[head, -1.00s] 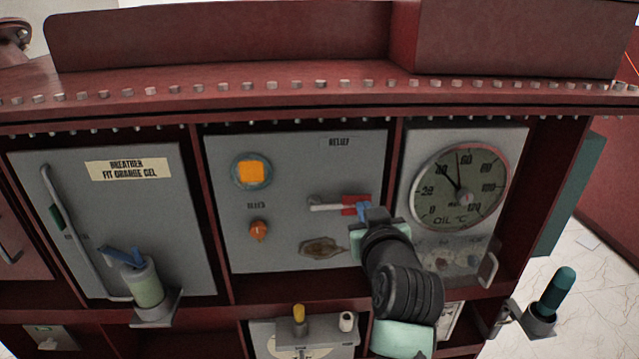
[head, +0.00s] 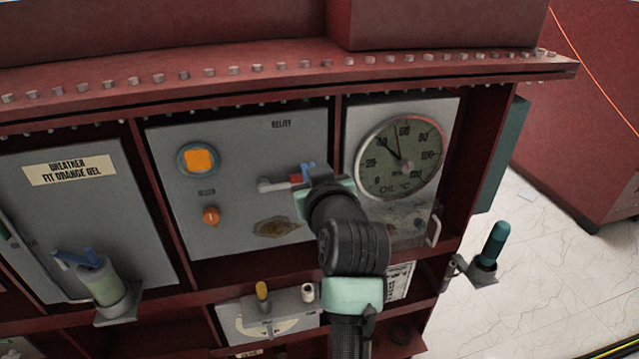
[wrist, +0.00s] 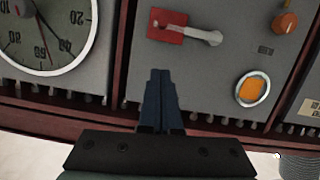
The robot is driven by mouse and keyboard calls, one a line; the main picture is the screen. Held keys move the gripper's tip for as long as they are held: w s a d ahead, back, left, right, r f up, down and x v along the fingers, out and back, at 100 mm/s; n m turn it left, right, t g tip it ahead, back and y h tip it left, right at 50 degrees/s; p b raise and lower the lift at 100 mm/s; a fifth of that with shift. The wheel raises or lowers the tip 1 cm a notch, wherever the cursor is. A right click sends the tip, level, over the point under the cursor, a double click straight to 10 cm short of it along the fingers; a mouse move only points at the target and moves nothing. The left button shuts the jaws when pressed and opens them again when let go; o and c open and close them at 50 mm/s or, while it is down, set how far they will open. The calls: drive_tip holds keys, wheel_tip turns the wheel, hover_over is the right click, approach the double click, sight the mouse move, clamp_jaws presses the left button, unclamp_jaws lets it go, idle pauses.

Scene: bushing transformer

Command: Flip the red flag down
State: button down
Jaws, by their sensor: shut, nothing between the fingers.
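The red flag (wrist: 168,26) is a small flat red plate at the end of a pale lever (wrist: 205,37) on the grey relief panel. The wrist view is upside down relative to the head view. In the head view the flag (head: 296,179) is partly hidden by my gripper, and the lever (head: 272,186) lies roughly level, to its left. My gripper (head: 308,169) has its blue fingers shut and empty, near the flag's upper right. In the wrist view the fingertips (wrist: 160,74) appear apart from the flag; contact cannot be confirmed.
An orange lamp (head: 198,159) and an orange knob (head: 211,215) are left of the lever. The oil dial (head: 400,158) is close to the right. Below are a yellow-handled switch (head: 263,296) and a shelf edge. A teal-handled valve (head: 490,250) sticks out at right.

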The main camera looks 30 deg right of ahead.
drive_tip(key=b+v, duration=0.2)
drive_tip(key=v, duration=0.6)
drive_tip(key=shift+f, duration=0.2)
drive_tip(key=shift+s+a, duration=0.1)
drive_tip(key=shift+a, duration=0.05)
